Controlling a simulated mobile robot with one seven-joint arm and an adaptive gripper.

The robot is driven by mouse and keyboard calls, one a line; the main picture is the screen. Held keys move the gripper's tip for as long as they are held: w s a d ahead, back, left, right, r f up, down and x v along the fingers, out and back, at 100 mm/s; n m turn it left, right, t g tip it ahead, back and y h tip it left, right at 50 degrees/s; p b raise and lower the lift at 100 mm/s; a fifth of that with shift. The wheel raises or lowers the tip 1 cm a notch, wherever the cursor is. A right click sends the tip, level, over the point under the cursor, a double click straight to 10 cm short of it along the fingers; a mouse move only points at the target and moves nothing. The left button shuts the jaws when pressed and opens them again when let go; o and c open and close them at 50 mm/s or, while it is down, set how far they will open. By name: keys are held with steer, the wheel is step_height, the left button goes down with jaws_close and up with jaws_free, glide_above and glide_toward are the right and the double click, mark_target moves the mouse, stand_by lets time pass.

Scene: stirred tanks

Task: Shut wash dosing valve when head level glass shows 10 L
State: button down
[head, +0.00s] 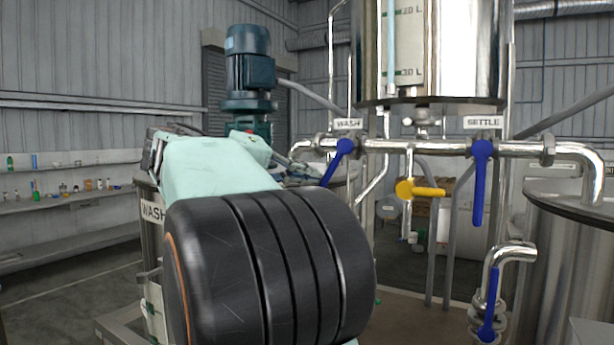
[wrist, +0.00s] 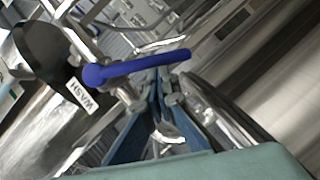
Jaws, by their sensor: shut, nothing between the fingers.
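The wash dosing valve's blue lever (head: 338,163) hangs from the pipe under the WASH label (head: 348,124), slanting down and left, neither along nor square to the pipe. In the wrist view the lever (wrist: 140,66) lies across the picture just beyond my gripper (wrist: 160,82). The fingers are together and empty, close to the lever; I cannot tell whether they touch it. In the head view my arm largely hides the gripper.
A blue SETTLE lever (head: 480,180) hangs straight down on the right. A yellow lever (head: 422,191) sits between the two valves, and another blue lever (head: 489,308) is lower right. Steel tanks stand left (head: 152,260) and right (head: 560,260). Pipes crowd the gripper.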

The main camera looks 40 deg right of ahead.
steer(key=shift+s+f, duration=0.1)
steer(key=s+f+n+h+b, duration=0.1)
steer(key=n+b, duration=0.1)
steer(key=s+d+f+n+g+b, duration=0.1)
steer(key=s+b, duration=0.1)
steer(key=shift+s+f+n+h+b, duration=0.2)
steer(key=shift+f+n+h+b, duration=0.05)
steer(key=shift+n+h+b, duration=0.15)
steer(key=shift+s, duration=0.1)
stand_by(0.6)
